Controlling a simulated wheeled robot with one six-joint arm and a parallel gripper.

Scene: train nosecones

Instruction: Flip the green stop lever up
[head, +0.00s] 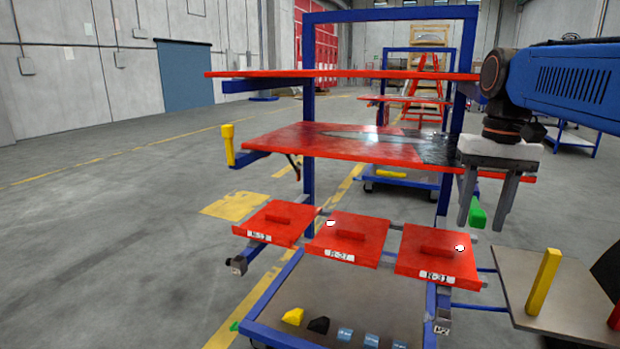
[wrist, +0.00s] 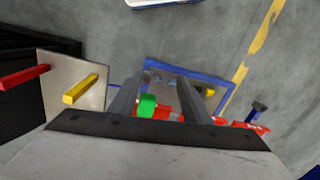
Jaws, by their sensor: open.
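The green stop lever (head: 477,215) hangs down at the right side of the rack, below the middle red shelf's right end. It also shows in the wrist view (wrist: 147,105), close to the left finger. My gripper (head: 484,226) points down with its fingers apart. In the head view the lever appears between the two fingers, partly covered by the left one. The wrist view shows the open fingertips (wrist: 158,80) too. I cannot tell whether a finger touches the lever. Nothing is held.
The middle red shelf (head: 300,143) lies left of my gripper, with a yellow upright lever (head: 228,145) at its far left. Red plates, including R-31 (head: 435,268), sit below. A grey side panel (head: 560,300) with a yellow bar (head: 543,283) stands at lower right.

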